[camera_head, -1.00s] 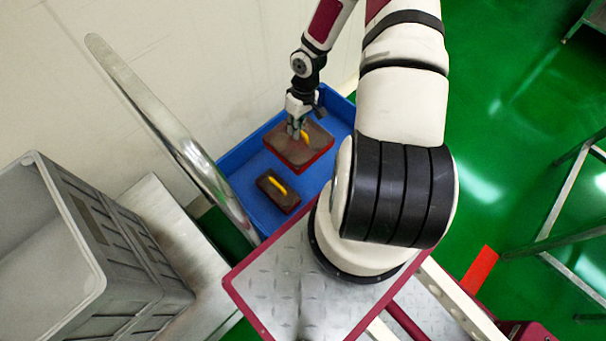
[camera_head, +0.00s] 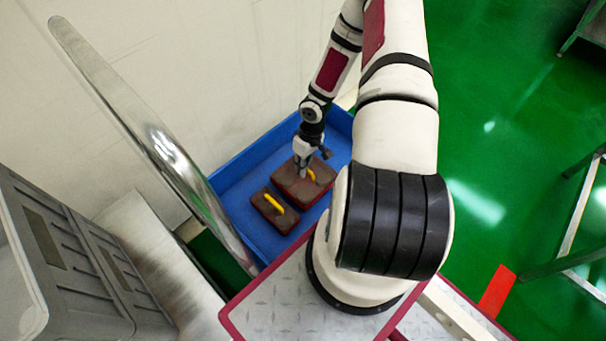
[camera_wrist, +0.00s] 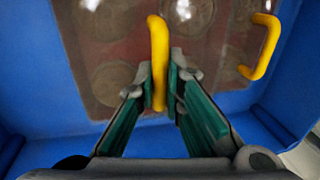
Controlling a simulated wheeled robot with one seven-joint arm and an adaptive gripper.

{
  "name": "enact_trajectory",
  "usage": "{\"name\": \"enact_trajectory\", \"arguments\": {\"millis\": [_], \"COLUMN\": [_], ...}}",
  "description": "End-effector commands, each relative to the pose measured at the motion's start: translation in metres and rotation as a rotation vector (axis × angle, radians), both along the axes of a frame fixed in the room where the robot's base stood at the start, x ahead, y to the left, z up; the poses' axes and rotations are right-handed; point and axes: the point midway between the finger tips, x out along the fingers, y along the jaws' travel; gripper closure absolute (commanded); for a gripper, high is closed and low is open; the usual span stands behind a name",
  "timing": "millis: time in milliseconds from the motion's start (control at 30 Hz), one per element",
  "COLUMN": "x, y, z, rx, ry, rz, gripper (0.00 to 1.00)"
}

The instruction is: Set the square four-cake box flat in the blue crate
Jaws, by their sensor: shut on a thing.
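The square four-cake box (camera_head: 292,187) has a brown top, red sides and a yellow handle. It is inside the blue crate (camera_head: 235,182), level and low. I cannot tell whether it touches the crate floor. My gripper (camera_head: 304,172) is above it, pointing down, shut on its yellow handle. In the wrist view, my gripper (camera_wrist: 163,100) has its green fingers on both sides of the yellow handle (camera_wrist: 158,50). Round cakes show through the lid of the box (camera_wrist: 112,55).
A narrower box (camera_head: 273,213) with a yellow handle lies just left of the square box in the crate. Its handle shows at right in the wrist view (camera_wrist: 264,45). A metal rail (camera_head: 165,150) runs along the crate's left side. Grey bins (camera_head: 75,265) stand further left.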

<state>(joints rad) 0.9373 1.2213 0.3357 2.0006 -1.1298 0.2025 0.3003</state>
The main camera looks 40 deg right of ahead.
Motion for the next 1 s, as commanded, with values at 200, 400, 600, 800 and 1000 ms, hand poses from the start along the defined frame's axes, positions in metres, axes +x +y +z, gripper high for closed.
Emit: {"name": "enact_trajectory", "arguments": {"millis": [200, 400, 600, 800, 1000], "x": [0.000, 0.000, 0.000, 0.000, 0.000], "y": [0.000, 0.000, 0.000, 0.000, 0.000], "z": [-0.031, -0.032, -0.036, -0.035, -0.035], "rx": [0.001, 0.000, 0.000, 0.000, 0.000], "ry": [0.001, -0.001, 0.000, 0.000, 0.000], "rz": [-0.001, -0.001, -0.001, -0.001, -0.001], "gripper": [1.00, 1.00, 1.00, 0.70, 0.70]}}
